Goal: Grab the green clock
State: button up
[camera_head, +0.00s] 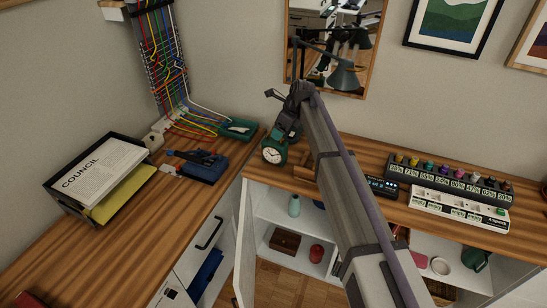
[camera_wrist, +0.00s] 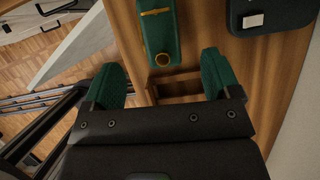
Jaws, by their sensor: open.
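The green clock (camera_head: 273,151) stands on the wooden desk near the inner corner, its white dial facing the camera in the head view. In the wrist view it shows from above as a green body (camera_wrist: 163,30) with brass-coloured trim and a ring. My gripper (camera_head: 284,130) is just behind and above the clock in the head view and hides part of its top. In the wrist view the green finger pads of my gripper (camera_wrist: 161,68) are wide apart with nothing between the tips. The clock lies beyond the tips, roughly in line with the gap.
A bottle rack (camera_head: 450,180) stands farther right. A cabinet door (camera_head: 243,240) hangs open below.

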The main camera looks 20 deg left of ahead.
aim_at(275, 141)
jog(key=b+x, duration=0.1)
jog(key=x, duration=0.2)
jog(key=shift+d, duration=0.1)
jog(key=b+x, duration=0.4)
jog(key=shift+d+f+b, duration=0.2)
jog(key=shift+f+b, duration=0.1)
jog(key=shift+f, duration=0.1)
jog(key=shift+a+f, duration=0.25)
jog(key=shift+f, duration=0.05)
jog(key=shift+r, duration=0.3)
jog(key=shift+c, duration=0.5)
jog(key=c, duration=1.4)
notch_tip(275, 141, up, 10)
jog(key=p, duration=1)
